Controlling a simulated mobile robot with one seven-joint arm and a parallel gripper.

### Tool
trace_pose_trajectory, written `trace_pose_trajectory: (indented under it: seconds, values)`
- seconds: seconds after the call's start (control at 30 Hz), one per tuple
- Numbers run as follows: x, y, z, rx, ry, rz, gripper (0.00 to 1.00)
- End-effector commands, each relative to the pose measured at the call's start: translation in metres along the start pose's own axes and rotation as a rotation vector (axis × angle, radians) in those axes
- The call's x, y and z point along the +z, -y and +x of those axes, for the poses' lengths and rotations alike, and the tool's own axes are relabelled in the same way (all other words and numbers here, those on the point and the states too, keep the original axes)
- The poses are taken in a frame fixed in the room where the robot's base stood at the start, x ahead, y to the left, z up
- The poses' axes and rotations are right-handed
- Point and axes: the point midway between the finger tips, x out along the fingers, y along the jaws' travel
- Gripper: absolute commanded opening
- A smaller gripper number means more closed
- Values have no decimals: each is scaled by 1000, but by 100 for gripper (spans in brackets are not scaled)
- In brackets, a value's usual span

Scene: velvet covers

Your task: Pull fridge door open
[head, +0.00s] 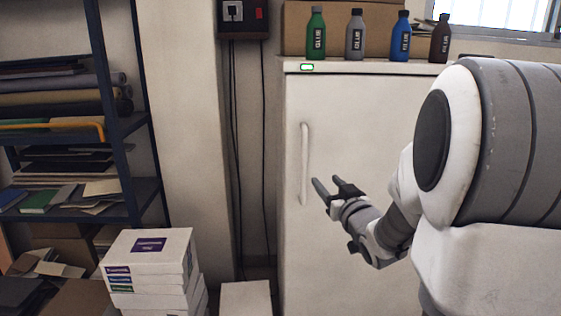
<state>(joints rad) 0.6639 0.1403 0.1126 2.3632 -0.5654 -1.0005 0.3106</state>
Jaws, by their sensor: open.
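The white fridge (345,105) stands in the middle right of the head view, with its door shut. Its long vertical handle (304,165) is on the left side of the door. My gripper (332,186) is open and empty, a little to the right of the handle's lower part in the picture. Its fingers point up and left toward the handle, and the handle is not between them. The gap in depth to the handle is hard to tell. My arm hides the right part of the door.
Several bottles, including a green one (316,33) and a blue one (400,36), stand on top of the fridge before a cardboard box (295,22). White boxes (150,262) are stacked at lower left, with a low white box (246,298) beside the fridge. A dark shelf (110,90) stands left.

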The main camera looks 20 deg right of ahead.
Motion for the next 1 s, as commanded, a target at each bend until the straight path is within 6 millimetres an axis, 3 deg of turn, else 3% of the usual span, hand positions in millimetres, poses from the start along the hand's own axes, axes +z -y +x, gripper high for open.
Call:
trace_pose_trajectory:
  seconds: [0.17,0.8,1.0]
  values:
    - [0,1,19,-3,-4,2,52]
    - [0,1,141,-2,-3,1,52]
    - [-1,1,164,-2,-3,1,52]
